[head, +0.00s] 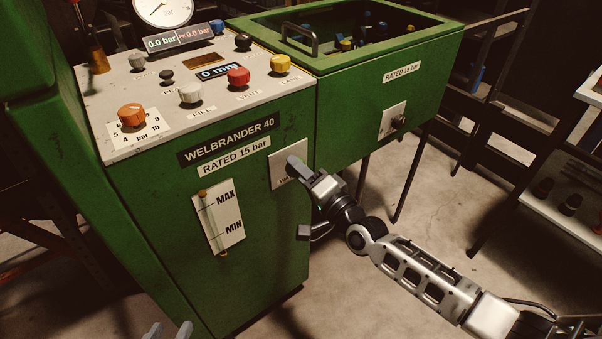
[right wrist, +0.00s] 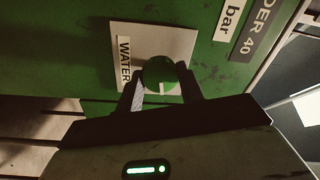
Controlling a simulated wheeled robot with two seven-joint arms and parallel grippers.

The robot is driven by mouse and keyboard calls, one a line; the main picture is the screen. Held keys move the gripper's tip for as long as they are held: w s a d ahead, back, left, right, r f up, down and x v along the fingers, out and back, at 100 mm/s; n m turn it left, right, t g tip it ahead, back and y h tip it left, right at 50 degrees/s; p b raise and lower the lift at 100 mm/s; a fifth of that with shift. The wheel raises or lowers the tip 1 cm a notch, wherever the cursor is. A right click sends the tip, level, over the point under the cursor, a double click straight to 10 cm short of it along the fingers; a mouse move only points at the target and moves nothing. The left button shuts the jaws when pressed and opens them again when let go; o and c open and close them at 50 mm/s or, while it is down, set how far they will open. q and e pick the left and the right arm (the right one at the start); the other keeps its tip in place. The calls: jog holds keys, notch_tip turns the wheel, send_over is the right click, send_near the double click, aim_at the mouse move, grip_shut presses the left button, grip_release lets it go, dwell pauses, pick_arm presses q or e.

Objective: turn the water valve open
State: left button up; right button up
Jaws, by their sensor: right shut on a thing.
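The water valve is a round green knob (right wrist: 160,72) with a white mark, on a pale plate (right wrist: 182,45) labelled WATER in the right wrist view. In the head view its plate (head: 277,172) is on the right part of the green machine's front, and the knob is hidden behind my gripper. My right gripper (head: 297,165) is at the plate. In the right wrist view its fingers (right wrist: 162,92) are on both sides of the knob, shut on it.
The green machine (head: 190,240) carries a sloped panel of knobs (head: 200,80) and a gauge (head: 163,10) reading near zero. A MAX/MIN sight tube (head: 212,222) is left of the plate. A green tank (head: 350,110) adjoins at right. Open floor (head: 430,215) lies beyond my right arm.

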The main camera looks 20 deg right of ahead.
jog(key=shift+f+m, duration=0.1)
jog(key=shift+m, duration=1)
jog(key=o, duration=0.8)
jog(key=shift+o, duration=0.9)
jog(key=v, duration=1.6)
jog(key=shift+a, duration=0.2)
